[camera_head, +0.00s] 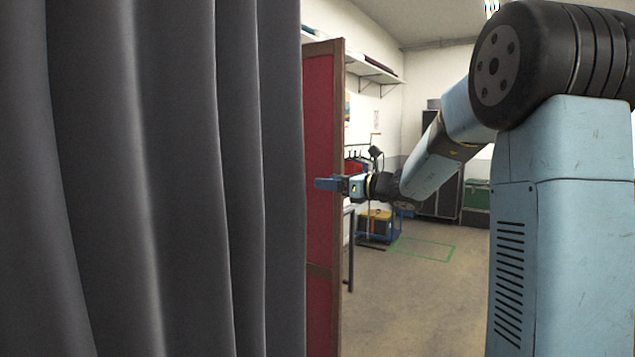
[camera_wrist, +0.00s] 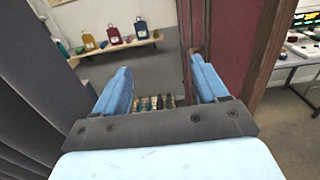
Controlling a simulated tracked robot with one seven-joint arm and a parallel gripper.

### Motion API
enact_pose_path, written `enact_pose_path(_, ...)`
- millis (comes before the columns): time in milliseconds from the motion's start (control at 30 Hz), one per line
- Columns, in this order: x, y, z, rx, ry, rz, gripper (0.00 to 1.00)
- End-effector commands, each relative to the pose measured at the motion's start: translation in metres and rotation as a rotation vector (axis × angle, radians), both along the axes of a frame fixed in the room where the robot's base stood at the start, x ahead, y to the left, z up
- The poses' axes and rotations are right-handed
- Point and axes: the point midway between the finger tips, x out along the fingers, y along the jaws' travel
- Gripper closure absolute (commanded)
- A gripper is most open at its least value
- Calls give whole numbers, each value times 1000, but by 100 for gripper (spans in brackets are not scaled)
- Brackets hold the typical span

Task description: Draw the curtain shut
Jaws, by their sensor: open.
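The dark grey curtain (camera_head: 160,180) hangs in tall folds and fills the left part of the head view. Its right edge hangs just left of my gripper (camera_head: 325,184), with a small gap in the picture. In the wrist view the curtain (camera_wrist: 40,95) runs along the left side, outside the left finger. My gripper (camera_wrist: 162,82) is open, with its two blue fingers apart and no curtain cloth visible between them. The curtain's rail and far end are out of view.
A red panel with a wooden frame (camera_head: 322,230) stands behind my gripper; in the wrist view the panel (camera_wrist: 237,45) is close by the right finger. Open floor (camera_head: 420,300) lies right.

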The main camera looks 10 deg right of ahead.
Motion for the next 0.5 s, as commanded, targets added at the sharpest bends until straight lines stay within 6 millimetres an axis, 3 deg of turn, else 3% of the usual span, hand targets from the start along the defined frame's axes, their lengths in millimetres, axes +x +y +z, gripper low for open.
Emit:
enact_pose_path(300, -42, -46, -1, 0, 0, -2, 28)
enact_pose_path(500, -57, -61, -1, -1, 1, -1, 28)
